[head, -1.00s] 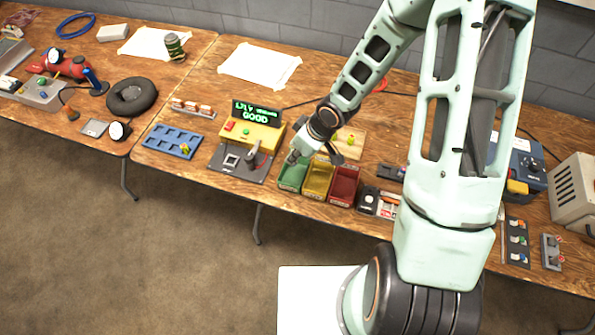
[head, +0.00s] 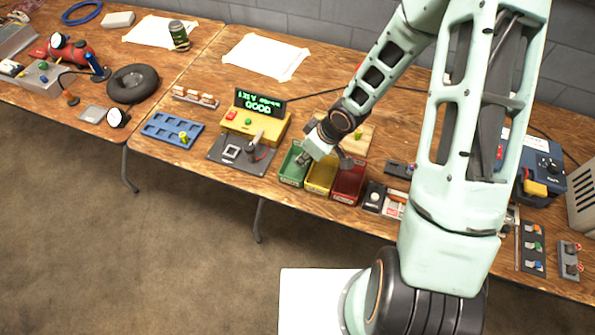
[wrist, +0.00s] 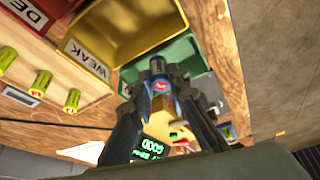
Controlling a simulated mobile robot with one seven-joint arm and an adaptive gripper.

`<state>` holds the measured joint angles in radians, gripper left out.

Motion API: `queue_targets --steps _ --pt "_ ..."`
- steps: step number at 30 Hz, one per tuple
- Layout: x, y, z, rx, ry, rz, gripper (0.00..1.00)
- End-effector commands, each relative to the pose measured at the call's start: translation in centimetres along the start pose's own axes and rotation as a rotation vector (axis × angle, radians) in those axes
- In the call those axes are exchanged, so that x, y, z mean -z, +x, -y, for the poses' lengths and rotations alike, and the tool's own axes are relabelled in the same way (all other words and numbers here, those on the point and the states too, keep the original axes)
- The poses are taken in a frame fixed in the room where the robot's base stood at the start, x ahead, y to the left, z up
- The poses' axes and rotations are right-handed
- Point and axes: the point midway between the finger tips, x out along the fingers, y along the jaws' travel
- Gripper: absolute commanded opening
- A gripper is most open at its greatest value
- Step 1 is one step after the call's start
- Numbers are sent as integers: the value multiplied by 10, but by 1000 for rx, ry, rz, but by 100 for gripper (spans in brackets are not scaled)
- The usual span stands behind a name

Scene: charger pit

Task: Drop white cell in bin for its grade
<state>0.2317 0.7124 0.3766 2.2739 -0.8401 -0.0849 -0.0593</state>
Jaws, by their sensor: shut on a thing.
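My gripper (head: 302,158) is at the green bin (head: 291,176), pointing down over its opening. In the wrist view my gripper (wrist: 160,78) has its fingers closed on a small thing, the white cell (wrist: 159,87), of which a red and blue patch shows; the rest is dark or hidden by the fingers. The green bin (wrist: 188,52) lies just beyond the fingertips there. The yellow bin (head: 319,184) is labelled WEAK in the wrist view (wrist: 88,60). The red bin (head: 346,190) is at its right. The tester (head: 262,127) has a green-lit screen (head: 260,103) that reads GOOD.
A wooden block (head: 357,139) stands behind the bins; the wrist view shows several yellow-green cells (wrist: 40,83) by the bins. A blue tray (head: 172,130) with one yellow cell lies left of the tester. Switches and a blue device (head: 540,170) stand at the right.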

Motion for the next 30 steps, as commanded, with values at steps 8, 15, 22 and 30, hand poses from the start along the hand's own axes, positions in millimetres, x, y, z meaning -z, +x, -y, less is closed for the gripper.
queue_targets --steps 8,15,22,30 --pt "-1 4 0 0 0 -1 0" --pt "-1 4 0 0 -1 0 35" --pt "-2 4 0 0 0 0 36" --pt "-1 -6 -1 0 2 -2 36"
